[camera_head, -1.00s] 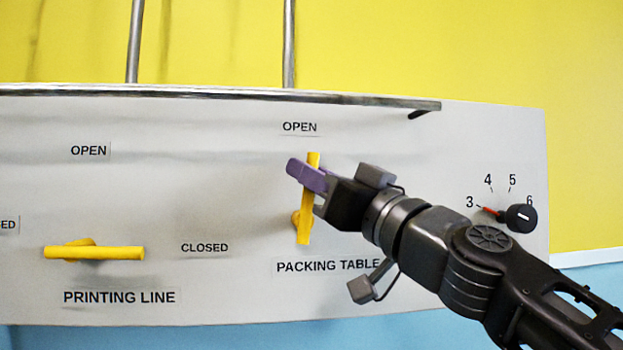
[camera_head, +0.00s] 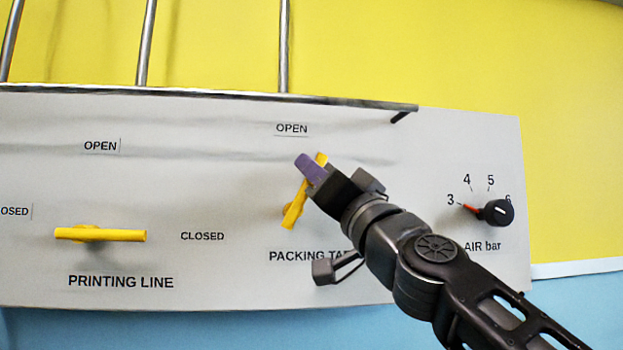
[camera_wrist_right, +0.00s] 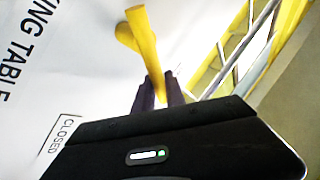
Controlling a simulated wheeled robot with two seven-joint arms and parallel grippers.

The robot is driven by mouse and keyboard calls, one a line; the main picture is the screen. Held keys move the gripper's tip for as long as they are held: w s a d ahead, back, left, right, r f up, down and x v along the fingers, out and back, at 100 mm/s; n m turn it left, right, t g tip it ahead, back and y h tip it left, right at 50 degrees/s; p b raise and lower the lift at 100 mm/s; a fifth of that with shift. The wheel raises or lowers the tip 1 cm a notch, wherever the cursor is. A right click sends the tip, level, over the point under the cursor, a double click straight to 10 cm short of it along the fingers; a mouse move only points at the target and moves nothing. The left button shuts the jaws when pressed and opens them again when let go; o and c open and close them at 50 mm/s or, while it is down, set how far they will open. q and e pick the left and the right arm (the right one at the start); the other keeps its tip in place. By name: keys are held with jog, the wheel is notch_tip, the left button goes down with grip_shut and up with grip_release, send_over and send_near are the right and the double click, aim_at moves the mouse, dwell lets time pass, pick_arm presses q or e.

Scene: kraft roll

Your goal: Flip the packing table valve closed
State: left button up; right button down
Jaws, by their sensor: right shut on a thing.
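The packing table valve (camera_head: 292,214) is a yellow lever on the white panel, below the OPEN label. It is tilted, its upper end leaning right of vertical. My right gripper (camera_head: 314,170) has purple fingertips and is shut on the lever's upper end. In the right wrist view the yellow lever (camera_wrist_right: 143,35) runs down between the purple fingers (camera_wrist_right: 159,92). A CLOSED label (camera_wrist_right: 62,134) also shows there. My gripper and arm hide part of the lever and part of the PACKING TABLE label. My left gripper is not in view.
The printing line valve (camera_head: 100,235), another yellow lever, lies horizontal at the left. A black air dial (camera_head: 497,213) with a red pointer sits right of my arm. A metal rail (camera_head: 220,95) runs along the panel's top edge, with vertical pipes above it.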

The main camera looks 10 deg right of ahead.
jog(key=d+f+m+h+b, duration=0.1)
jog(key=f+m+h+b, duration=0.1)
jog(key=m+h, duration=0.7)
jog(key=d+f+m+h+b, duration=0.2)
jog(key=f+m+h, duration=0.2)
jog(key=m+h, duration=0.6)
jog(key=shift+d+m+g, duration=0.25)
jog(key=shift+m+g, duration=0.05)
jog(key=shift+m, duration=2.4)
jog(key=c, duration=1.4)
grip_release()
jog(key=shift+r, duration=0.1)
jog(key=shift+s, duration=0.1)
